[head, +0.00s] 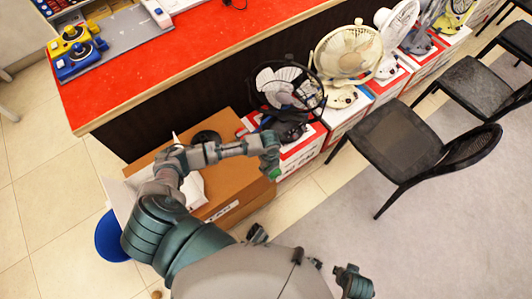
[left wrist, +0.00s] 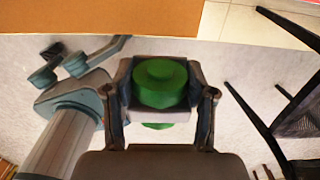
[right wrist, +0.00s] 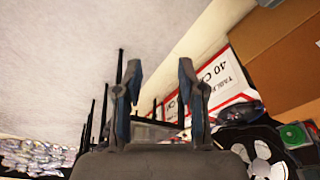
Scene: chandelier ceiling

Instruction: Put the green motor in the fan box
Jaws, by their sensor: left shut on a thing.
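My left gripper (head: 270,152) is shut on the green motor (left wrist: 160,82), a round green piece between its fingers in the left wrist view. The fan box (head: 235,183) is a brown cardboard box marked FAN, on the floor by the counter. My left forearm crosses above it, and the gripper is near its right end. The box's brown side (left wrist: 100,14) fills the top of the left wrist view. My right gripper (right wrist: 160,78) is open with nothing between its fingers.
A dark fan (head: 288,88) and a cream fan (head: 347,52) stand on red-and-white cartons along the red counter (head: 170,65). A black chair (head: 395,140) stands to the right. A blue round object (head: 112,238) is left of the box. Grey carpet lies open at lower right.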

